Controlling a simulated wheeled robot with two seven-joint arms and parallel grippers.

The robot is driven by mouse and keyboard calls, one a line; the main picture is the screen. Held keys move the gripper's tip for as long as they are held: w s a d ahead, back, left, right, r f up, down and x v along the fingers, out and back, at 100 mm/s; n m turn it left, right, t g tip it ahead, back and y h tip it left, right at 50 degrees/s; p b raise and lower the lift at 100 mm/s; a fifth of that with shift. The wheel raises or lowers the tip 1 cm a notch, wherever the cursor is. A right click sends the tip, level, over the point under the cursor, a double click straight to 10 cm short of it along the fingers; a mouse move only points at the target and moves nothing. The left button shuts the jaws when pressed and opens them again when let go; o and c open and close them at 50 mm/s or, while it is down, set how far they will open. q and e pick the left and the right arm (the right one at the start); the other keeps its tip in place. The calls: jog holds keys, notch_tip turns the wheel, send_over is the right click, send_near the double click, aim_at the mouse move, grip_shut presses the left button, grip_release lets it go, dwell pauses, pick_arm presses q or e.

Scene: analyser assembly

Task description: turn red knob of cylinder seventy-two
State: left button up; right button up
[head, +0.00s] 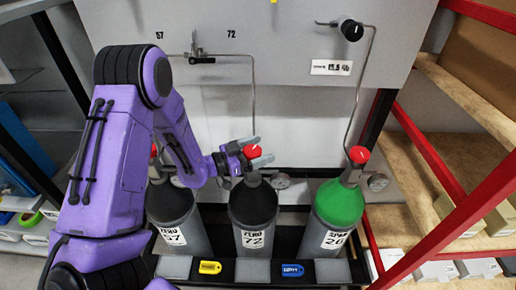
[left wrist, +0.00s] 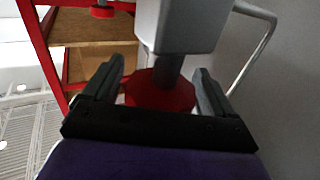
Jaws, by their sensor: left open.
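Cylinder seventy-two (head: 252,208) is the middle one of three, grey with a dark shoulder and a label reading ZERO 72. Its red knob (head: 252,152) shows at the top, partly covered by my left gripper (head: 256,151). In the left wrist view the red knob (left wrist: 140,92) lies between the two open fingers of the gripper (left wrist: 160,70), with gaps visible at the sides. A grey valve body (left wrist: 183,25) and a dark stem stand beyond the knob. My right gripper is not in view.
Cylinder 57 (head: 173,215) stands to the left, partly behind my arm. Thin pipes run up the grey panel (head: 290,40). Red-framed shelves (head: 440,160) are at the right.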

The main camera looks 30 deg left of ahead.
pick_arm(q)
jog(key=c, duration=1)
jog(key=shift+o, duration=0.2)
jog(key=shift+n+y, duration=0.3)
jog(key=shift+y, duration=0.1)
jog(key=n+y, duration=0.1)
jog(key=t+y, duration=0.1)
jog(key=shift+w+a+n+t+y, duration=0.1)
jog(key=shift+a+n+t+y, duration=0.05)
jog(key=shift+n+t+y, duration=0.2)
jog(key=n+y, duration=0.1)
jog(key=n+y+b, duration=0.1)
jog(key=y, duration=0.1)
jog(key=n+t+y, duration=0.1)
jog(key=shift+a+f+y+b, duration=0.1)
jog(key=shift+a+y+b, duration=0.15)
jog(key=shift+b, duration=0.1)
jog(key=shift+a+n+y+b, duration=0.2)
jog(key=shift+n+y, duration=0.4)
jog(key=shift+y, duration=0.25)
jog(key=shift+a+n+y+b, duration=0.15)
jog(key=shift+n+y, duration=0.4)
jog(key=shift+y, duration=0.6)
jog(key=shift+w, duration=0.1)
